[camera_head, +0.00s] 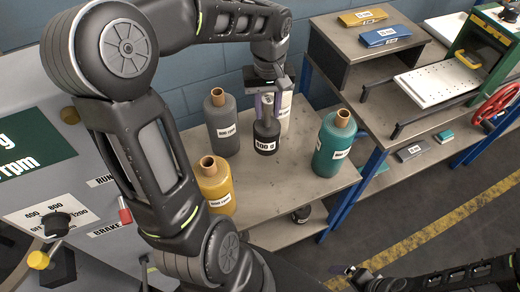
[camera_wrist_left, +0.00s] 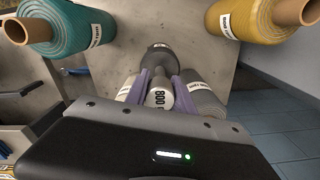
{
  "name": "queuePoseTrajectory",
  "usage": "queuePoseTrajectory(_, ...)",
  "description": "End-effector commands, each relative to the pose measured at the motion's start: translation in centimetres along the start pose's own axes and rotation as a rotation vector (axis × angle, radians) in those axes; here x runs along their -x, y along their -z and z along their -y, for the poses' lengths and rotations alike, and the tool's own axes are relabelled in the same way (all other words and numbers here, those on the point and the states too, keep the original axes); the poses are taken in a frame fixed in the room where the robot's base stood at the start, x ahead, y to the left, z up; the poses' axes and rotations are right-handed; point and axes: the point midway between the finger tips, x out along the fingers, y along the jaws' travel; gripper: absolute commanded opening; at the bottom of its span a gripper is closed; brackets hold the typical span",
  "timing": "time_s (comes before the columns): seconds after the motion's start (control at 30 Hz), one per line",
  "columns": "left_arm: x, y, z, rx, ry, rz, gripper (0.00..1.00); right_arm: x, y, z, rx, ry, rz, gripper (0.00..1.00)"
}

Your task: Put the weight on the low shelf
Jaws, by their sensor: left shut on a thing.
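The weight (camera_head: 265,132), dark with a white label reading about 800 g, is upright over the upper shelf top (camera_head: 290,185) among the rolls. My left gripper (camera_head: 267,104) comes down from above and is shut on its narrow upper part. The left wrist view shows the weight (camera_wrist_left: 160,54) between the purple fingers (camera_wrist_left: 160,82). I cannot tell whether its base touches the surface. My right gripper (camera_head: 357,272) is at the bottom edge, small and unclear.
A grey roll (camera_head: 222,125), a teal roll (camera_head: 333,145), a yellow roll (camera_head: 215,185) and a pale roll (camera_head: 284,108) crowd around the weight. A bench (camera_head: 395,65) with boxes stands at right. Blue legs (camera_head: 338,210) bound the shelf; open floor (camera_head: 400,235) lies right.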

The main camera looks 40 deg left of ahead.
Motion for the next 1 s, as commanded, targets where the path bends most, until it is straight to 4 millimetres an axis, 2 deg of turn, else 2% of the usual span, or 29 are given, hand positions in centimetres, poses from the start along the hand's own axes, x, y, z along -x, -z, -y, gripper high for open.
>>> queuePoseTrajectory(0.13, -0.1, 0.0, 0.6, 0.033, -0.002, -0.003, 0.0, -0.2, 0.0, -0.1, 0.0, 0.001, -0.001, 1.0)
queuePoseTrajectory(0.5, -0.3, 0.0, 0.6, 0.033, -0.001, -0.002, 0.0, -0.1, 0.0, 0.0, 0.0, 0.001, 0.0, 1.0)
queuePoseTrajectory(0.63, -1.7, -0.1, 0.7, 0.032, 0.001, 0.001, 0.0, 0.1, 0.0, 0.0, 0.0, 0.0, 0.0, 1.0)
queuePoseTrajectory(0.9, -5.8, -0.1, 0.7, 0.032, 0.0, 0.0, 0.0, 0.5, -0.1, 0.2, -0.001, -0.002, 0.002, 1.0)
queuePoseTrajectory(1.0, -6.3, 0.0, 0.6, 0.032, 0.0, -0.002, 0.0, 0.5, -0.1, 0.1, -0.002, -0.002, 0.002, 1.0)
